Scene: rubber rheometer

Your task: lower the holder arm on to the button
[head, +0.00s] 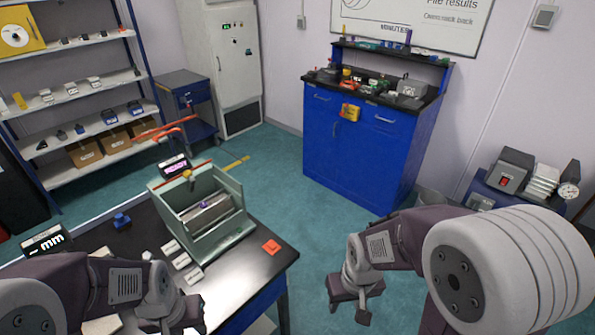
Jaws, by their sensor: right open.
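A pale green open-topped machine (240,232) stands on the black-topped table (262,262). Inside it lies a grey metal block (212,212) with a small purple part on top. A small yellow-topped part (187,176) sits at its back wall, beside a dark display. I cannot make out for sure which part is the holder arm or the button. My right gripper (355,304) is open and empty, pointing down over the floor, right of the table and apart from the machine. My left gripper (178,326) is at the table's front; its fingers are too unclear to judge.
An orange-red piece (271,247) lies right of the machine. Several white labels (181,261) lie at its front left, with a blue block (122,220) and a display marked mm (47,243) farther left. A blue cabinet (358,155) stands behind, with clear floor between.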

